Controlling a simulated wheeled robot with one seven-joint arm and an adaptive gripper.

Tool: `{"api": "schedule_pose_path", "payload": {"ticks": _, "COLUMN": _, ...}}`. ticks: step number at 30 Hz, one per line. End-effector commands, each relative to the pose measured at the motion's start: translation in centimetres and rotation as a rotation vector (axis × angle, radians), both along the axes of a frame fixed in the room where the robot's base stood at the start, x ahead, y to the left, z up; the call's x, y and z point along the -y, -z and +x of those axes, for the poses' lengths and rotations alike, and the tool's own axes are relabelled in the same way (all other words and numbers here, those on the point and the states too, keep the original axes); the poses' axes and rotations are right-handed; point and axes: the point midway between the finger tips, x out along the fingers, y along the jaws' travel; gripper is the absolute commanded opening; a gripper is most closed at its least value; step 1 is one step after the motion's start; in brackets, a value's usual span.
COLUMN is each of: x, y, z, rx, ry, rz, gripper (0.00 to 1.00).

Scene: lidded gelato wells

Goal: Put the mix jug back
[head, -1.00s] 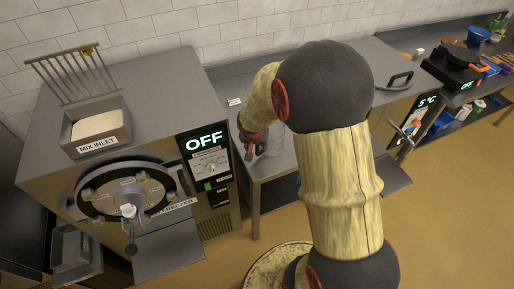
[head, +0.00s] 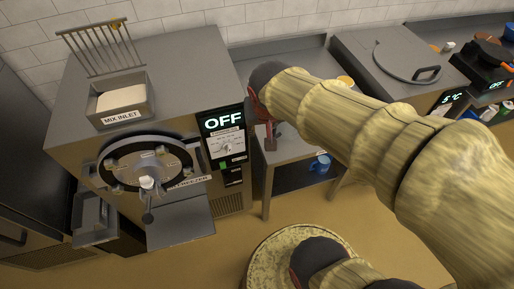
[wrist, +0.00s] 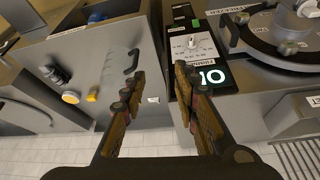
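A clear, see-through jug (wrist: 116,72) with a dark handle shows faintly in the wrist view, on the grey counter beside the freezer; I take it to be the mix jug. My gripper (wrist: 157,70) is open, with nothing between its fingers. Its left finger is close to the jug's handle side; I cannot tell whether they touch. In the head view, my gripper (head: 268,135) hangs over the counter just right of the freezer, partly hidden by my arm. The jug cannot be made out there.
The freezer (head: 150,85) reads OFF; its mix inlet (head: 122,119) is uncovered and holds pale mix, with a wire grid (head: 95,45) upright behind. A blue mug (head: 320,163) sits on the shelf below. A lidded well (head: 408,62) stands to the right.

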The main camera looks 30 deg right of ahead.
Motion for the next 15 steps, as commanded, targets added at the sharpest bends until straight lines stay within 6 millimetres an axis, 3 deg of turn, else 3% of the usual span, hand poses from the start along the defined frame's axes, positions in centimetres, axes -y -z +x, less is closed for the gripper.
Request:
{"api": "schedule_pose_path", "payload": {"ticks": 3, "x": -3.8, "y": -2.9, "z": -4.4, "rx": 0.024, "ry": -0.174, "rz": -0.001, "gripper": 0.30}}
{"api": "schedule_pose_path", "payload": {"ticks": 6, "x": -5.9, "y": -4.0, "z": -7.2, "rx": 0.036, "ry": -0.291, "rz": -0.002, "gripper": 0.30}}
{"api": "schedule_pose_path", "payload": {"ticks": 10, "x": -7.4, "y": -4.5, "z": -9.2, "rx": 0.044, "ry": -0.378, "rz": -0.002, "gripper": 0.30}}
{"api": "schedule_pose_path", "payload": {"ticks": 15, "x": -7.7, "y": -4.6, "z": -9.7, "rx": 0.043, "ry": -0.401, "rz": -0.003, "gripper": 0.30}}
